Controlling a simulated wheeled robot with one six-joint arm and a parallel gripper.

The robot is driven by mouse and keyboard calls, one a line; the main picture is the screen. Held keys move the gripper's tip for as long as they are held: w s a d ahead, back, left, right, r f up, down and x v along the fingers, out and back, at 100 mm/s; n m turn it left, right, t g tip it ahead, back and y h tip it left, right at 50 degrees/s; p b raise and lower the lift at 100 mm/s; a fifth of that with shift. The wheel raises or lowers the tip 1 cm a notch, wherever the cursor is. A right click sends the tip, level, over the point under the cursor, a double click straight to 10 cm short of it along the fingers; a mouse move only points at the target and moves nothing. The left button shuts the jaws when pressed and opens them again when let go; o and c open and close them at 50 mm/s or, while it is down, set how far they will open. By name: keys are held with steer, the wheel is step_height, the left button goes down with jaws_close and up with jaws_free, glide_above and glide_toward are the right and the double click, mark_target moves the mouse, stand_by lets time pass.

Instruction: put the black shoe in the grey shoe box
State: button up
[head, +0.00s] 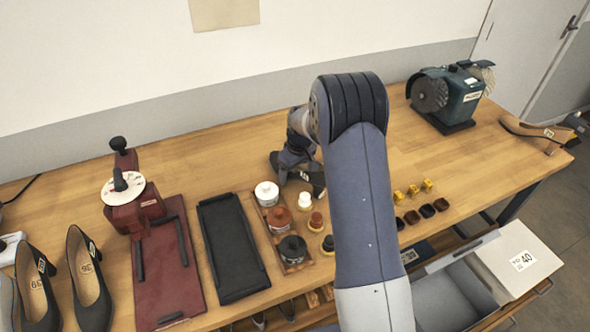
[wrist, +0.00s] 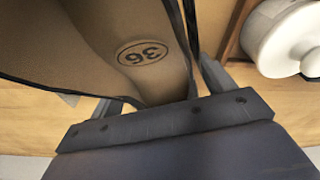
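A dark shoe (head: 318,181) with a pale label is at the back middle of the workbench, partly hidden by my arm. In the wrist view the shoe (wrist: 130,30) fills the upper left, with a tan insole marked 36 and black edges. My gripper (wrist: 160,92) is at the shoe, with one finger on each side of its narrow end; the left fingertip is hidden behind the shoe. I cannot tell whether both fingers press on it. In the head view my gripper (head: 298,160) is mostly hidden by the arm. A grey open shoe box (head: 440,300) stands low at the bench's front right.
A white box labelled 40 (head: 515,262) is beside the grey box. Black pumps (head: 88,285), a red stand (head: 133,210) and a black tray (head: 232,250) are left. A grinder (head: 450,95) and tan shoe (head: 535,132) are right.

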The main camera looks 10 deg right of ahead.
steer(key=c, duration=0.9)
steer(key=shift+c, duration=0.3)
steer(key=shift+r, duration=0.1)
